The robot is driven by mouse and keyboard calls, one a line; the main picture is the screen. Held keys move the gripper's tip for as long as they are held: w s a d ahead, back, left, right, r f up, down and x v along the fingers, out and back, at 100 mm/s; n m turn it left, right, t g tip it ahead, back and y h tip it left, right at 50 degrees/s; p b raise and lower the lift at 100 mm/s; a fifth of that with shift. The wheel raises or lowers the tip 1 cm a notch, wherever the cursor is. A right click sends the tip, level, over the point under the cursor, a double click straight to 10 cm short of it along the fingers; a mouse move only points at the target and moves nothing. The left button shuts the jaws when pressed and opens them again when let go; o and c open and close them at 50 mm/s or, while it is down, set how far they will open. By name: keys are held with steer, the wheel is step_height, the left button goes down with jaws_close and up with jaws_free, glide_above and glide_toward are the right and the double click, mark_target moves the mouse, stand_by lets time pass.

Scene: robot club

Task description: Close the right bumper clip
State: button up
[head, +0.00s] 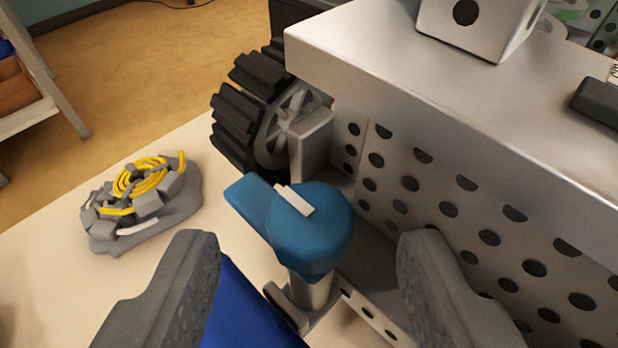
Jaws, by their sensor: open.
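A blue clip (308,238) with a white stripe on top sits on a short metal post beside the perforated metal chassis (450,200). Its blue lever points to the upper left, away from the chassis side. My gripper (310,260) is open, with one grey finger on each side of the clip in the picture. I see no clear contact between the fingers and the clip. A blue part (245,310) shows below the clip, partly hidden by the left finger; its full shape is hidden.
A black treaded wheel (250,115) stands behind the clip against the chassis. A grey pile with a yellow coiled cable (145,185) lies on the pale table at left. The table between pile and clip is clear. A shelf (35,110) stands at far left.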

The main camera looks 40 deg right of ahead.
steer(key=shift+x, duration=1.1)
steer(key=c, duration=1)
steer(key=shift+n+t+b, duration=0.3)
steer(key=shift+t+b, duration=0.1)
steer(key=shift+b, duration=0.55)
steer(key=b, duration=0.1)
steer(key=n+t+y+b, duration=0.1)
steer(key=b, duration=0.1)
steer(key=shift+s+d+f+n+y, duration=0.1)
steer(key=shift+s+d+n+y, duration=0.1)
steer(key=shift+n+y, duration=0.1)
steer(key=shift+n+t+y+b, duration=0.3)
steer(key=shift+n+y+b, duration=0.1)
steer(key=shift+y+b, duration=0.15)
steer(key=o, duration=1)
